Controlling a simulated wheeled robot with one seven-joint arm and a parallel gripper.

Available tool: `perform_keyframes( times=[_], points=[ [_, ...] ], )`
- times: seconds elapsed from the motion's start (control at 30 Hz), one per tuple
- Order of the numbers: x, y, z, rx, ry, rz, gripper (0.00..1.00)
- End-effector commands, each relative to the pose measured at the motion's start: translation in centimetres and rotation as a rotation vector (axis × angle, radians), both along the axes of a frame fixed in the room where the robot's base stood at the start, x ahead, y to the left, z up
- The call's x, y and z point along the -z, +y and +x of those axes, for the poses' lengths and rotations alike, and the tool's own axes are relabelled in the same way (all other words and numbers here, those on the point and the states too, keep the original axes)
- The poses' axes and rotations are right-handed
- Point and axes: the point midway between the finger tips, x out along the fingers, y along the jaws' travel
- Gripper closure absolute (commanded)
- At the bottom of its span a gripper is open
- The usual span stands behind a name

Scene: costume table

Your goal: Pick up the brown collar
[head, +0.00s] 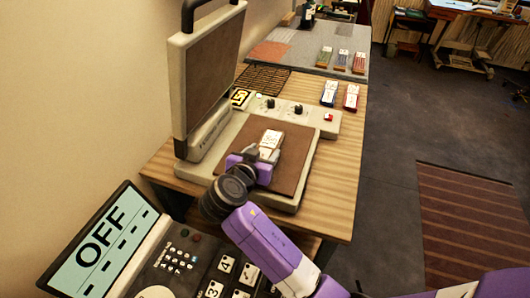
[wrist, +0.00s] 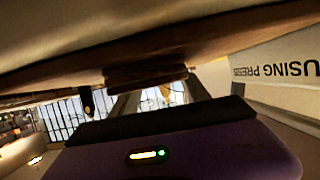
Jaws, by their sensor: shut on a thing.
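My gripper (head: 266,151) is low over the brown pad of the open press and shut on a small flat thing, which I take to be the brown collar (head: 271,138). In the head view its white, marked top shows between the grey fingertips, and little brown is visible. In the wrist view the brown collar (wrist: 146,77) shows edge-on as a dark brown, layered strip at the fingertips of my gripper (wrist: 155,92). I cannot tell whether it touches the pad.
The press bed (head: 303,150) has a raised lid (head: 205,75) at its left. Labelled blue (head: 329,93) and red (head: 351,97) pieces lie on the wooden table (head: 345,170) behind. A dark grid rack (head: 263,78) lies beyond the press. An OFF display (head: 100,240) stands at front left.

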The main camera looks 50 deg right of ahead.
Motion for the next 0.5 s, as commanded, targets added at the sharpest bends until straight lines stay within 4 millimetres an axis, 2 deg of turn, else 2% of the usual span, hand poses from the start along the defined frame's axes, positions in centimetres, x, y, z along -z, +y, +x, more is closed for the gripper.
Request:
perform_keyframes(
  times=[0.27,0.37,0.5],
  points=[
    [-0.4,0.0,0.0,0.000,-0.001,-0.001,0.93],
    [-1.2,0.0,0.1,0.001,-0.002,0.000,0.93],
    [-3.1,0.0,0.0,0.000,-0.006,0.000,0.93]
  ],
)
